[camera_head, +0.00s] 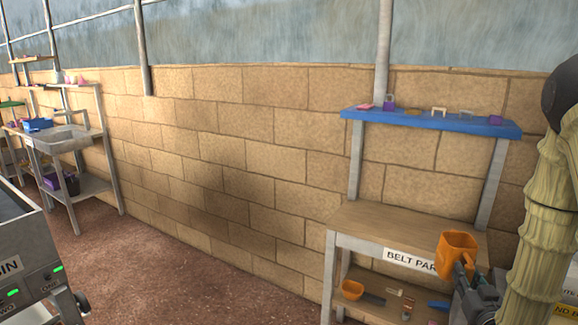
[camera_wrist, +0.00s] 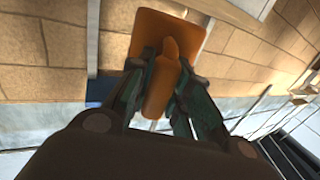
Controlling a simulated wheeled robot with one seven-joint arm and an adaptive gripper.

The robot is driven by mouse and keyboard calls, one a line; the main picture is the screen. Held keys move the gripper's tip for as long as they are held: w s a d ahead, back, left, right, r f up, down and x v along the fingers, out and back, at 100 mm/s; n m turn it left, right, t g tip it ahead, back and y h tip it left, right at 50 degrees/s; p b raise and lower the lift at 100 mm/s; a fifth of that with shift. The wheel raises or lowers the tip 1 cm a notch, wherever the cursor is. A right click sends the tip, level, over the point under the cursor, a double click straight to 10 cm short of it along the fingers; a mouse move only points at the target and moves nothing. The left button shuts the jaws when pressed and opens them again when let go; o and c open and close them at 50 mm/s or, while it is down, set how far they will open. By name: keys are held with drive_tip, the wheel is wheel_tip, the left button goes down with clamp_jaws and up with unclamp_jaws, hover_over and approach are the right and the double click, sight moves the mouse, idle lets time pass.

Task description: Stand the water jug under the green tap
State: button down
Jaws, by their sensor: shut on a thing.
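An orange jug (camera_head: 456,252) is held upright in front of the bench marked "BELT PAR…" at the right of the head view. My gripper (camera_head: 463,283) is shut on its handle side. In the wrist view the jug (camera_wrist: 160,35) shows beyond the fingers, and my gripper (camera_wrist: 158,80) has one finger on each side of the jug's handle. I cannot make out a green tap; the sink stand (camera_head: 70,140) at the far left is too small to show its fittings clearly.
The wooden bench (camera_head: 390,222) has a blue upper shelf (camera_head: 430,122) with small items. An orange scoop (camera_head: 353,289) and other pieces lie on its lower shelf. A grey bin unit (camera_head: 30,265) stands at the lower left. The brown floor (camera_head: 190,265) between is clear.

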sight(443, 274)
drive_tip(key=shift+n+y, duration=0.3)
drive_tip(key=shift+y, duration=0.2)
drive_tip(key=a+f, duration=0.1)
drive_tip(key=w+a+f, duration=0.1)
drive_tip(key=a+f, duration=0.1)
drive_tip(key=shift+w+a, duration=0.35)
drive_tip(key=s+a+f+y+p, duration=0.1)
drive_tip(key=a+f+p, duration=0.1)
drive_tip(key=a, duration=1)
drive_tip(key=s+a+f+n+p, duration=0.1)
drive_tip(key=a+f+p, duration=0.2)
drive_tip(key=a, duration=0.9)
drive_tip(key=shift+s+a+f+y, duration=0.35)
drive_tip(key=shift+f+y, duration=0.05)
drive_tip(key=shift+f, duration=0.6)
drive_tip(key=shift+f, duration=0.1)
drive_tip(key=s+f, duration=0.6)
drive_tip(key=f, duration=0.1)
drive_tip(key=shift+s+f, duration=0.15)
drive_tip(key=shift+f, duration=0.2)
